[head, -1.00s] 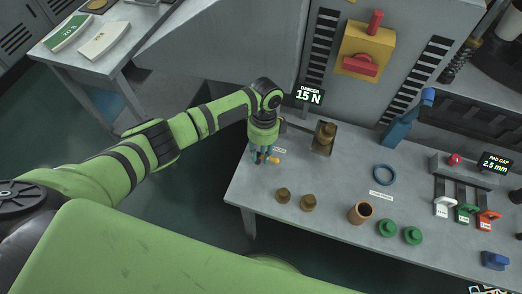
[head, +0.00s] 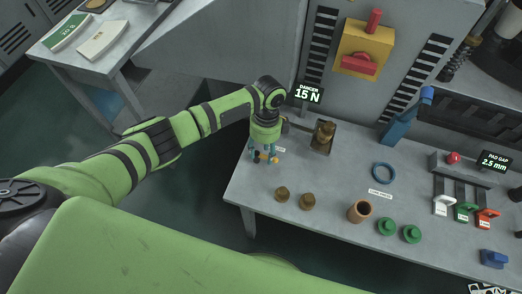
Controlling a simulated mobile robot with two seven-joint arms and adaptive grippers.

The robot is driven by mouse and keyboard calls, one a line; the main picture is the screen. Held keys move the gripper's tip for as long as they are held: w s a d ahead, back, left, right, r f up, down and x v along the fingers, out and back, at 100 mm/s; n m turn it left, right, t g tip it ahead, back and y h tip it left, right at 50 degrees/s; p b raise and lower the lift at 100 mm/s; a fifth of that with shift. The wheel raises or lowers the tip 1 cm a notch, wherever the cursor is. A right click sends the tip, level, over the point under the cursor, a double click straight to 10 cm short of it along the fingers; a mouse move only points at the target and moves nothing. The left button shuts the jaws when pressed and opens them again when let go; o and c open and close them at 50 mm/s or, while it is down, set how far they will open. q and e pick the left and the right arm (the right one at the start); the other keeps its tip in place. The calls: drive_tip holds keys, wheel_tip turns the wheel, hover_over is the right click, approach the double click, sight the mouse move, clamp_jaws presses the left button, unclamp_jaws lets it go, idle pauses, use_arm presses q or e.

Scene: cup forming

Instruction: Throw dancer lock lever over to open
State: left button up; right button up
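My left gripper (head: 263,155) points down over the left end of the grey bench, below the "DANCER 15 N" sign (head: 309,93). Its teal fingers are apart, with a gap between them. A small orange-yellow knob (head: 273,160) shows at the fingertips; it looks like the end of the dancer lock lever, whose rest is hidden by the gripper. I cannot tell whether a finger touches the knob. A dark arm runs from behind the gripper to a bracket with a bronze part (head: 324,135). My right gripper is not in view.
On the bench (head: 335,180) stand two brown knobs (head: 282,194), a copper cup (head: 360,212), two green knobs (head: 387,227) and a blue ring (head: 384,173). A yellow box with a red handle (head: 358,65) is on the panel behind. Coloured levers (head: 464,215) stand at the right.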

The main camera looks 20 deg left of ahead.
use_arm(q)
drive_tip(key=shift+a+f, duration=0.1)
drive_tip(key=shift+a, duration=0.1)
wheel_tip(320, 180, up, 12)
drive_tip(key=w, duration=0.2)
idle(0.5)
drive_tip(key=shift+d+f, duration=0.1)
drive_tip(key=shift+f, duration=0.05)
